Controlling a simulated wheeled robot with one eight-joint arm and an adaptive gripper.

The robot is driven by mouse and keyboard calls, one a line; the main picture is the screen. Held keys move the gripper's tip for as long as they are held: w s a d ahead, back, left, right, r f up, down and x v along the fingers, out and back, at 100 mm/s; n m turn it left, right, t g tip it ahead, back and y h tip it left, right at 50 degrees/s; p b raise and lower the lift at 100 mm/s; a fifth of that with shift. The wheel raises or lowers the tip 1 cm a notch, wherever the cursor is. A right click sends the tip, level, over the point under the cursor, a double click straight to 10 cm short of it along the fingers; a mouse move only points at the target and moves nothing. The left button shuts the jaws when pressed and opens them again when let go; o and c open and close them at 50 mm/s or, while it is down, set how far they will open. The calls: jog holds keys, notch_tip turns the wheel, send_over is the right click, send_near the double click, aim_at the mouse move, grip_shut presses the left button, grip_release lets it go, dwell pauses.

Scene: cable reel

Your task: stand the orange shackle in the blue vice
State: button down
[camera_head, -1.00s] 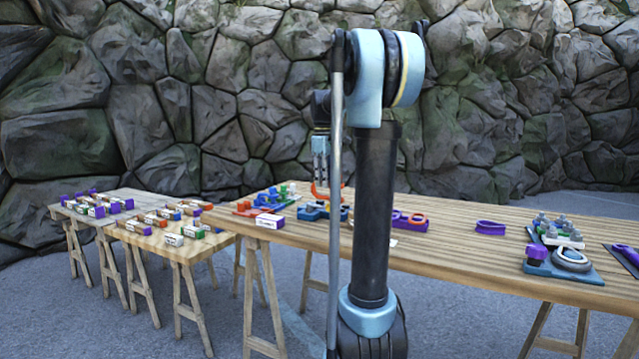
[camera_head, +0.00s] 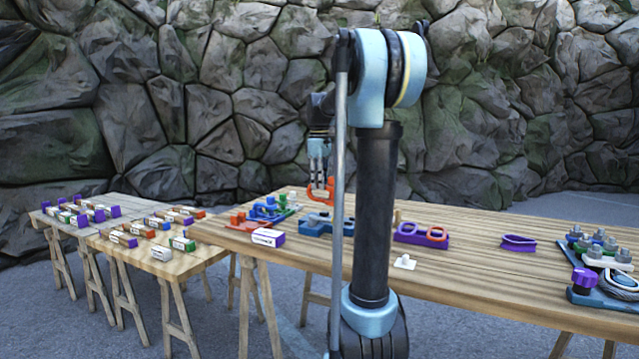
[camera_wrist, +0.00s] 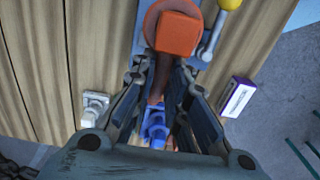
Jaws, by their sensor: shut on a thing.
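The orange shackle (camera_head: 320,191) hangs below my gripper (camera_head: 318,172) in the head view, and the gripper is shut on it. The blue vice (camera_head: 315,227) stands on the long table, lower in the picture than the shackle. The shackle looks clear above the table, but the head view does not settle its depth against the vice. In the wrist view, my gripper (camera_wrist: 160,85) has its fingers close together around a dim reddish part. A bright blue part shows below it, between the fingers. My arm column hides part of the table right of the vice.
A purple-and-white box (camera_head: 268,238) lies left of the vice, near the table's front edge. A small white piece (camera_head: 404,262) and a purple holder with orange rings (camera_head: 422,235) lie right of my column. A purple loop (camera_head: 518,243) lies farther right, with bare wood around it.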

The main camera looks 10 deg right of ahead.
jog(key=shift+d+f, duration=0.1)
jog(key=shift+f, duration=2.45)
jog(key=shift+f, duration=0.25)
jog(key=c, duration=1.5)
grip_release()
